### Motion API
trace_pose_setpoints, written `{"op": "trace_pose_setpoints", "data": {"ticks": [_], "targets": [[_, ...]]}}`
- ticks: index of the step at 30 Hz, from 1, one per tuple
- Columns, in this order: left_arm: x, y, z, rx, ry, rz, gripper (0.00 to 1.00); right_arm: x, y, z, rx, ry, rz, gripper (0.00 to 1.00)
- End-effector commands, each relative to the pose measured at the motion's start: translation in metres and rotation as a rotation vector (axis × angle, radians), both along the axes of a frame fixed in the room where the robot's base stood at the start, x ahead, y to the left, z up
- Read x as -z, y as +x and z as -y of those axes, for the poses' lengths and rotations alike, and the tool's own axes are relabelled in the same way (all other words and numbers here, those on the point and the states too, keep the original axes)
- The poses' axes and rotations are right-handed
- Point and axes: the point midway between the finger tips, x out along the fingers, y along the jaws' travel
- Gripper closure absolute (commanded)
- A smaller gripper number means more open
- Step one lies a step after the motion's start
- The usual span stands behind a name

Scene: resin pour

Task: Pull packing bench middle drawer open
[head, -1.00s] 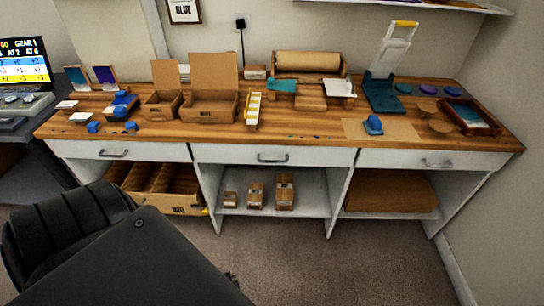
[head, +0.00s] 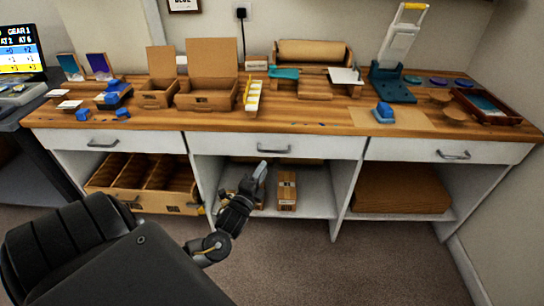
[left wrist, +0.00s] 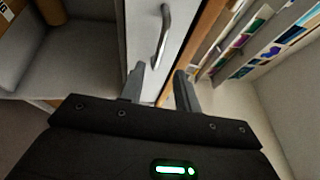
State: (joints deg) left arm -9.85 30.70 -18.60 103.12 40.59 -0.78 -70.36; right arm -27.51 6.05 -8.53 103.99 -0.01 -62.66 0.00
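The packing bench (head: 300,115) has a wooden top and three white drawers in a row. The middle drawer (head: 225,146) looks shut, with its metal bar handle (head: 274,149) in plain view; the handle also shows in the left wrist view (left wrist: 163,35). My left gripper (head: 262,169) is just below that handle in the head view. In the left wrist view its two fingers (left wrist: 160,80) are apart with nothing between them, pointing toward the drawer front (left wrist: 143,25). The handle lies beyond the fingertips, apart from them. My right gripper is not in view.
Small cartons (head: 287,190) stand on the shelf under the middle drawer, partly hidden by my left gripper. A divided cardboard bin (head: 145,199) sits lower left and flat cardboard (head: 400,190) lower right. Open carpet (head: 340,270) lies before the bench.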

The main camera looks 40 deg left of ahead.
Motion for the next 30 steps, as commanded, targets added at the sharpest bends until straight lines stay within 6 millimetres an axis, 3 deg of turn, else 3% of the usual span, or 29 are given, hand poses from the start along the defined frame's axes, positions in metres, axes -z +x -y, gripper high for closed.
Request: {"op": "trace_pose_setpoints", "data": {"ticks": [6,12,25,30], "targets": [[-0.007,0.042,-0.010,0.000,0.001,0.002,0.68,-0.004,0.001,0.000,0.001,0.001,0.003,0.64],[-0.011,0.068,-0.017,0.000,-0.001,0.000,0.68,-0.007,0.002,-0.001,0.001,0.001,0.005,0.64],[-0.013,0.078,-0.020,0.001,-0.002,-0.002,0.68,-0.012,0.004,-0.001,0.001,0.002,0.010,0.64],[-0.013,0.078,-0.020,0.001,-0.002,-0.002,0.87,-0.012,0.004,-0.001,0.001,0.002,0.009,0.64]]}}
